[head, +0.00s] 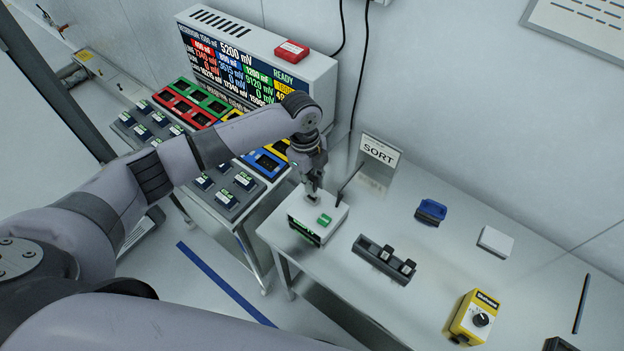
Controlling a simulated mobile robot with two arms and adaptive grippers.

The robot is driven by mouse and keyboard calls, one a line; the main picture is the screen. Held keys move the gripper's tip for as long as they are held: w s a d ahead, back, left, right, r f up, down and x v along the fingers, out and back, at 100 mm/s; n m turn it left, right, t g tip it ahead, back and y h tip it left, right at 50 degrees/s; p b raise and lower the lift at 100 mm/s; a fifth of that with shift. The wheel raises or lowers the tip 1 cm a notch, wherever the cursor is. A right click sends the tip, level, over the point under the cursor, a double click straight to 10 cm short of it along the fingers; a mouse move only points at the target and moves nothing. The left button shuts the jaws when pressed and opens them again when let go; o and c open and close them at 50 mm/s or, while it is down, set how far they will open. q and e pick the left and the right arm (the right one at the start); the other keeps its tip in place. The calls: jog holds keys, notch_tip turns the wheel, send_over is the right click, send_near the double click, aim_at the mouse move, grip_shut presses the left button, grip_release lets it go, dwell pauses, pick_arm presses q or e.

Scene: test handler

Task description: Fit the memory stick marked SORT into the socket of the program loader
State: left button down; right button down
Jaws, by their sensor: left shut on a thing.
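The program loader (304,219) is a white box with a dark front and a green patch on top, at the near left end of the white table. My left gripper (314,190) points down at the back of the loader's top. It is shut on a small dark piece, apparently the memory stick (312,199), mostly hidden by the fingers. Its marking cannot be read, and I cannot tell whether it sits in the socket or just above it. A dark holder (369,256) beside the loader bears two black sticks with pale tops (386,253), (407,266). My right gripper is out of view.
A SORT sign (379,151) stands behind the loader. A blue item (431,211), a white box (495,241) and a yellow dial box (473,317) lie to the right on the table (445,262). A display machine (322,70) with coloured trays stands at the back left.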

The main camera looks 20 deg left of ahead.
pick_arm(q)
jog(key=shift+f+b, duration=0.7)
jog(key=shift+f, duration=0.8)
jog(key=c, duration=1.5)
grip_release()
jog(key=shift+r, duration=0.2)
jog(key=r, duration=0.4)
jog(key=a+r, duration=0.1)
jog(key=r, duration=0.6)
jog(key=shift+w+a+r, duration=0.2)
jog(key=shift+w+r, duration=0.05)
jog(key=shift+r, duration=0.05)
